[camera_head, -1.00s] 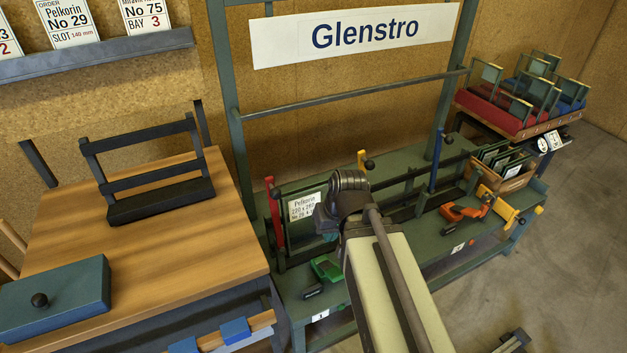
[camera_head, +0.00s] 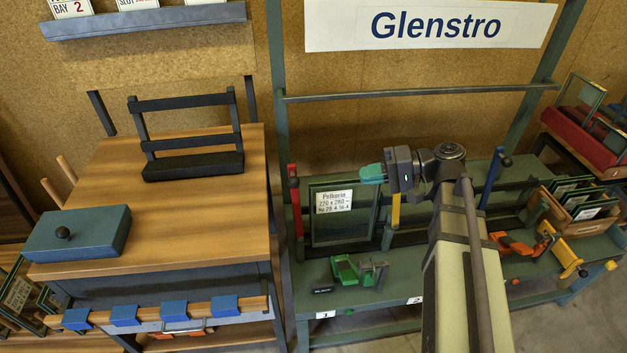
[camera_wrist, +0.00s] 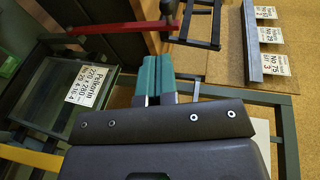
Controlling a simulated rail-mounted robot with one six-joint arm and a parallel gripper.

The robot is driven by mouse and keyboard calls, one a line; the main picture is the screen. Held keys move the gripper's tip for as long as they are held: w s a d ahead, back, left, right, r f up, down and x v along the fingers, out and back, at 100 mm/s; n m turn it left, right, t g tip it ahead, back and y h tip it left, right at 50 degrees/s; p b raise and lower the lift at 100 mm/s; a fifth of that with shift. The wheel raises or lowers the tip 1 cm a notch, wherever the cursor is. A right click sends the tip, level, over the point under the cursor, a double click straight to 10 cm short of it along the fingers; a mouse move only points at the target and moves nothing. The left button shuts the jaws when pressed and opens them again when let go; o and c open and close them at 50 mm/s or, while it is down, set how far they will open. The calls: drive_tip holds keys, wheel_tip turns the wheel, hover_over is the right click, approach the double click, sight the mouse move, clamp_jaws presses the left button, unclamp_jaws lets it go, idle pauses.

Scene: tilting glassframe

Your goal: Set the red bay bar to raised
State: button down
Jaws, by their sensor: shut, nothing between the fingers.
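The red bay bar (camera_head: 296,202) stands upright at the left end of the green rack, with a dark knob near its top. It sits just left of a glass frame (camera_head: 332,215) with a Pelkorin label. In the wrist view, which is turned on its side, the red bar (camera_wrist: 115,27) lies across the top left. My gripper (camera_head: 372,174) has teal fingers, shut and empty, pointing left above the frame's right part, apart from the red bar. The fingers also show in the wrist view (camera_wrist: 153,75), below and clear of the bar.
A yellow bar (camera_head: 396,210) and a blue bar (camera_head: 491,180) stand farther right. A green clamp (camera_head: 350,270) and an orange clamp (camera_head: 518,244) lie on the bench. A wooden table (camera_head: 200,215) with a dark stand is left. A horizontal rail (camera_head: 420,92) crosses above.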

drive_tip(key=r+b+x, duration=0.1)
drive_tip(key=b+x, duration=0.2)
drive_tip(key=x, duration=1)
drive_tip(key=shift+w+a+y, duration=0.2)
drive_tip(key=shift+a+y, duration=0.1)
drive_tip(key=shift+a, duration=0.1)
